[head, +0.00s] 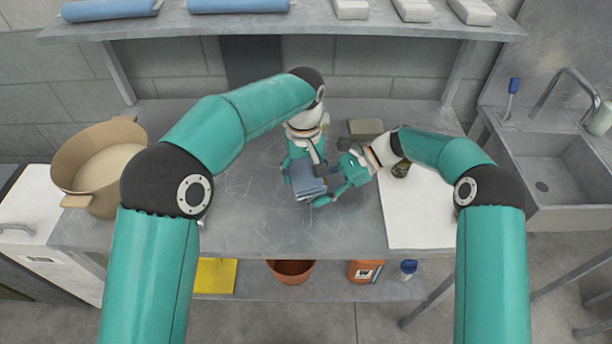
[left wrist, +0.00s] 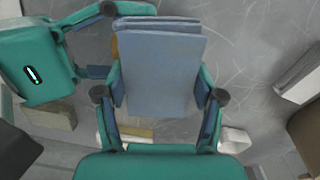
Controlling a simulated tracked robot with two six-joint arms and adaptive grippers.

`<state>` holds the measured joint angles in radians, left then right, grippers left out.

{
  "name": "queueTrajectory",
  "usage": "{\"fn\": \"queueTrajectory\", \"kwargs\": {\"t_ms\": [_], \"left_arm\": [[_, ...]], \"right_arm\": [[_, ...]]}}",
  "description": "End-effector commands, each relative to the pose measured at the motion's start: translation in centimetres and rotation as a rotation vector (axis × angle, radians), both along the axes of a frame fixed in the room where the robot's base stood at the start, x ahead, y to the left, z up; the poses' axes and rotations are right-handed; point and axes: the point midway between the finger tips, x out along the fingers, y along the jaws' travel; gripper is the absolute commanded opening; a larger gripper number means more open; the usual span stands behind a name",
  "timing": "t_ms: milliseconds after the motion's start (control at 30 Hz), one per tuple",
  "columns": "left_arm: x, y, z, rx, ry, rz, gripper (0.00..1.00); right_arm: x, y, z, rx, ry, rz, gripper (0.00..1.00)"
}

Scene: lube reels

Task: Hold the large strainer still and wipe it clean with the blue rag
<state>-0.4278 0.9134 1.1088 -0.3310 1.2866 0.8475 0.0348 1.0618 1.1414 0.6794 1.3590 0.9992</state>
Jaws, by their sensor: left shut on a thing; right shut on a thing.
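The blue rag (head: 308,188) is a folded, layered blue-grey block above the middle of the bench. It fills the centre of the left wrist view (left wrist: 160,75). My left gripper (head: 305,180) has its fingers on two opposite sides of the rag, which shows in the left wrist view (left wrist: 160,108). My right gripper (head: 323,184) comes in from the right, its fingers around the same rag; in the left wrist view it enters from the left (left wrist: 122,42). I cannot make out a large strainer; the arms and rag hide part of the bench.
A large tan pot (head: 97,160) stands at the bench's left end. A white board (head: 420,215) lies at right, with a small dark jar (head: 401,168) by my right wrist. A grey-green block (head: 365,128) is behind. A sink (head: 570,165) is far right; a shelf (head: 330,22) overhangs the back.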

Motion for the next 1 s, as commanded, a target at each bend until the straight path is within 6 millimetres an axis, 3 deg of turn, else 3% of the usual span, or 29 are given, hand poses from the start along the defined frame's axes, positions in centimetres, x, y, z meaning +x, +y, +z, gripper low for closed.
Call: {"fn": "queueTrajectory", "kwargs": {"t_ms": [367, 1000], "left_arm": [[0.0, 0.2, 0.4, -0.001, -0.001, 0.0, 0.4], [-0.9, 3.4, 7.1, -0.001, -0.003, 0.002, 0.4]], "right_arm": [[0.0, 0.0, 0.0, 0.0, 0.0, 0.0, 0.35], [0.0, 0.0, 0.0, 0.0, 0.0, 0.0, 0.35]]}}
